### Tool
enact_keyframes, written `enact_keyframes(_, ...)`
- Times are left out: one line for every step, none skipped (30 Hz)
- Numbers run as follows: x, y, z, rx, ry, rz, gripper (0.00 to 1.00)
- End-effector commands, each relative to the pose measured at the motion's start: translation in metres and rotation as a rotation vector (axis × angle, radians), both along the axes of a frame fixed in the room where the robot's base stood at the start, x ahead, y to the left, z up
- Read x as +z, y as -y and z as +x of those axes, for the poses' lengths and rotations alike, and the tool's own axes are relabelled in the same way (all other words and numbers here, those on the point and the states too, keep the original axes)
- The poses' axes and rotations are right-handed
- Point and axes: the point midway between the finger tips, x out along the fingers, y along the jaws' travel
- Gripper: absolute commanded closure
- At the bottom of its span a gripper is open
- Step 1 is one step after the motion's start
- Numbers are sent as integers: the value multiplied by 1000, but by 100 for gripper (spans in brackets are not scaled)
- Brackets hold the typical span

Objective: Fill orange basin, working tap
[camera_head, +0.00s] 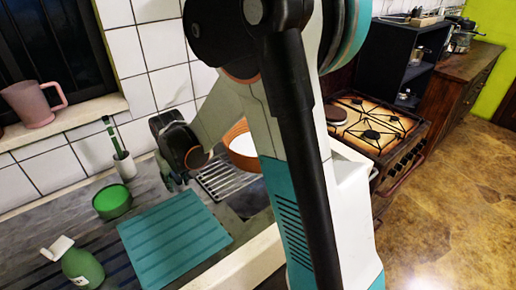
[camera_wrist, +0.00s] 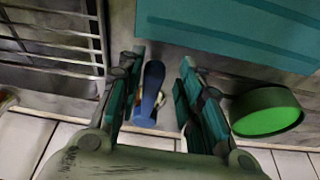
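The orange basin (camera_head: 243,162), pale inside, stands at the far end of the counter in the head view, partly hidden by my arm. My gripper (camera_head: 172,180) is over the counter near the wall, left of the basin. In the wrist view my gripper (camera_wrist: 160,66) is open. An upright blue rounded piece (camera_wrist: 151,92) stands between its fingers, closer to the left finger, with a gap to the right one. It may be the tap's handle; I cannot tell for sure. The tap's spout and any water are not visible.
A teal board (camera_head: 172,240), green bowl (camera_head: 112,203), green bottle (camera_head: 82,268) and white brush holder (camera_head: 124,165) are on the counter. A metal grating (camera_head: 216,178) lies by the basin. A pink mug (camera_head: 34,106) is on the sill. The gas cooker (camera_head: 372,125) is beyond my arm.

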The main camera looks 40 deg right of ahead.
Motion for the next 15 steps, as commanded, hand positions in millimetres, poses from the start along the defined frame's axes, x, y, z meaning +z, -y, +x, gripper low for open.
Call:
enact_keyframes(0, 1, 0, 0, 0, -1, 67)
enact_keyframes(0, 1, 0, 0, 0, -1, 67)
enact_keyframes(0, 1, 0, 0, 0, -1, 67)
enact_keyframes(0, 1, 0, 0, 0, -1, 67)
enact_keyframes(0, 1, 0, 0, 0, -1, 67)
enact_keyframes(0, 1, 0, 0, 0, -1, 67)
enact_keyframes(0, 1, 0, 0, 0, -1, 67)
enact_keyframes(0, 1, 0, 0, 0, -1, 67)
enact_keyframes(0, 1, 0, 0, 0, -1, 67)
enact_keyframes(0, 1, 0, -1, 0, -2, 67)
enact_keyframes(0, 1, 0, -1, 0, -2, 67)
enact_keyframes(1, 1, 0, -1, 0, -2, 67)
enact_keyframes(2, 1, 0, -1, 0, -2, 67)
enact_keyframes(4, 1, 0, -1, 0, -2, 67)
enact_keyframes(6, 1, 0, -1, 0, -2, 67)
